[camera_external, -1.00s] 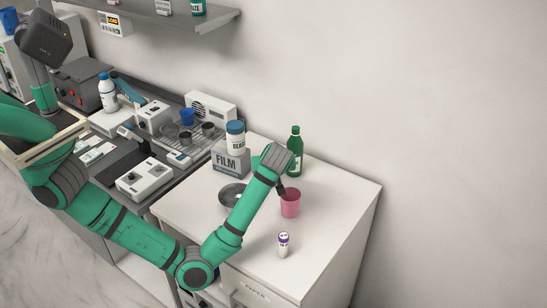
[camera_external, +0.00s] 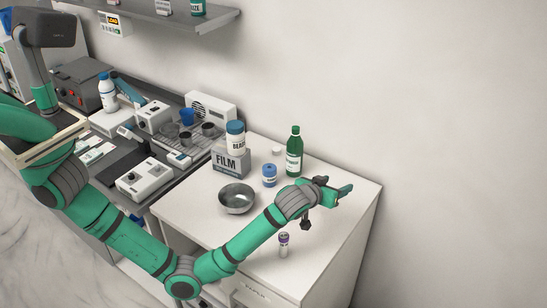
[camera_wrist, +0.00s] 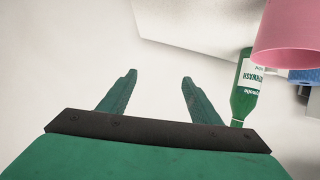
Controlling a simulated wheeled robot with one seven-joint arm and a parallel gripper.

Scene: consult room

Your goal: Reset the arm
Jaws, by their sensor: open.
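My gripper (camera_external: 338,188) is raised above the right part of the white cabinet top (camera_external: 190,205), with its fingers pointing right. In the wrist view its two green fingers (camera_wrist: 158,77) are apart with nothing between them, against a plain pale background. A pink cup (camera_wrist: 290,35) shows at the upper right of the wrist view, clear of the fingers. In the external view the cup is hidden, apparently behind my wrist.
A green mouthwash bottle (camera_external: 294,158) stands behind my gripper. A metal bowl (camera_external: 237,199), a blue-lidded jar (camera_external: 269,176) and a film box (camera_external: 230,162) stand left. The wall is bare at right.

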